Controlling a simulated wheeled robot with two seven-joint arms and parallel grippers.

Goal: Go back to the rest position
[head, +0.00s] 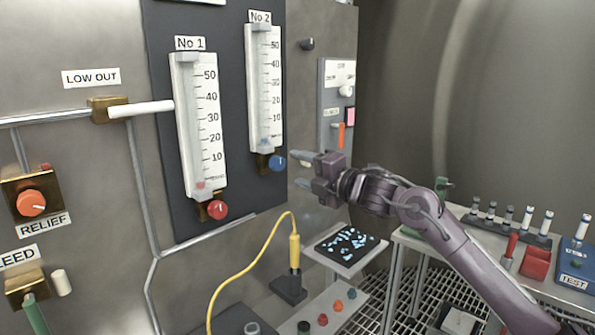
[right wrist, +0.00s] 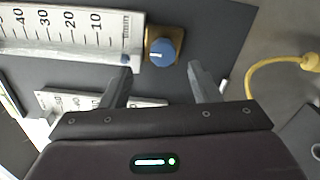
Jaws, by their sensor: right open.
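My right gripper (head: 305,170) is open and empty in the head view. It is raised in front of the panel, close to the right of the blue knob (head: 278,162) under the No 2 flow tube (head: 265,90). In the right wrist view, its two fingers (right wrist: 160,88) stand apart, with the blue knob (right wrist: 163,53) beyond the gap between them. No contact with the knob shows. The No 1 flow tube (head: 200,125) with its red knob (head: 218,210) is further left. My left gripper is not in view.
A yellow cable (head: 245,258) runs to a yellow plug standing in a dark block. A small shelf holds a black tray (head: 347,245) with blue pieces. At right, a bench carries a rack of tubes (head: 505,222), a red box (head: 536,263) and a blue TEST box (head: 575,262).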

